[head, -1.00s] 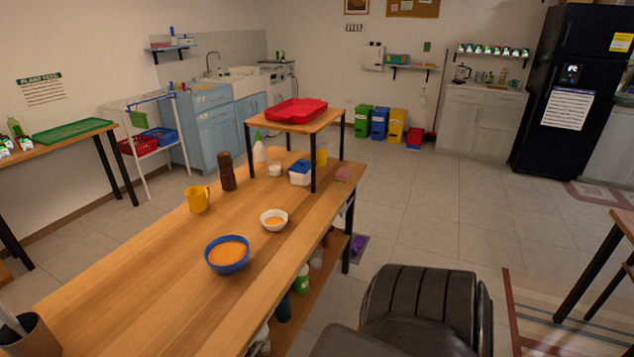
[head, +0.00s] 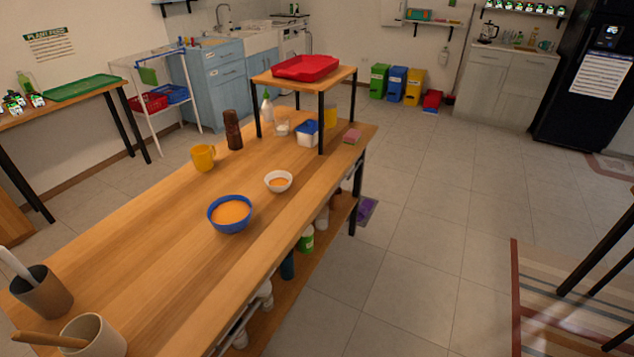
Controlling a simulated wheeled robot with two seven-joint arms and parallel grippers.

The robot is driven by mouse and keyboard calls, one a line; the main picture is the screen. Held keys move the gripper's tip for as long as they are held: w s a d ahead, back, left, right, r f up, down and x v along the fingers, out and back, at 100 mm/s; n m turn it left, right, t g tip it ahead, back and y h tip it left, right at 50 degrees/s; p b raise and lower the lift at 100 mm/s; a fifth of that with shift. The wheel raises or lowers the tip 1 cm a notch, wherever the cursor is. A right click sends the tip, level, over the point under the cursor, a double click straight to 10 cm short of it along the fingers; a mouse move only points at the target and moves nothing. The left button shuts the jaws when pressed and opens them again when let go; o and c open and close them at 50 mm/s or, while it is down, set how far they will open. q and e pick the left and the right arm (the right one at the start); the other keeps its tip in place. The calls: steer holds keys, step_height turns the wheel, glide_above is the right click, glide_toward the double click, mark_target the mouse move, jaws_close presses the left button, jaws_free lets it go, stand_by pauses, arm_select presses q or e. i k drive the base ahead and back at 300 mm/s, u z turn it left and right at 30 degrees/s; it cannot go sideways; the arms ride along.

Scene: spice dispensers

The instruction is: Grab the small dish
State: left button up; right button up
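A small white dish (head: 278,182) with orange contents stands on the wooden table (head: 130,240), toward its right edge. A larger blue bowl (head: 230,215), also with orange contents, stands nearer to me and to the left of it. Neither of my grippers shows in the head view.
A yellow mug (head: 203,157) and a brown grinder (head: 233,130) stand behind the bowls. A raised shelf (head: 262,78) with a red tray (head: 306,67) covers the table's far end. Utensil cups (head: 42,292) stand at the near left.

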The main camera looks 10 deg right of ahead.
mark_target(277, 181)
steer(key=z, duration=1.25)
steer(key=i, duration=4.7)
steer(key=u, duration=3.55)
